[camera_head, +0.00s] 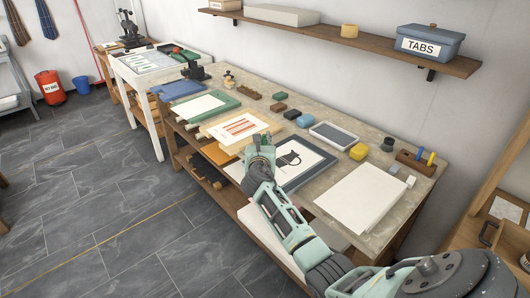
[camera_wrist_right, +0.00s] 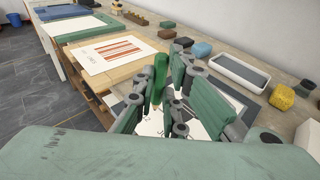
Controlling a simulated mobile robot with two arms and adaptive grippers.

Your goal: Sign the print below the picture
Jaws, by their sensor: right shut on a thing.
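A print with a black cat-like picture on white paper (camera_head: 312,158) lies on a dark blue-grey board (camera_head: 318,172) on the workbench. My right gripper (camera_head: 262,142) is over the left side of this print and hides part of it. In the right wrist view, my right gripper (camera_wrist_right: 160,100) is shut on a green pencil (camera_wrist_right: 160,72), its pale tip pointing down. White paper with a few dark marks (camera_wrist_right: 150,126) shows below the tip. I cannot tell whether the tip touches the paper. My left gripper is not in view.
A print with red-orange stripes (camera_head: 238,126) lies beside it on a wooden board. A paper stack (camera_head: 362,198) lies to the right. A grey tray (camera_head: 333,135), a yellow block (camera_head: 359,152) and a wooden pen holder (camera_head: 415,162) stand along the back. The bench (camera_head: 393,222) is crowded.

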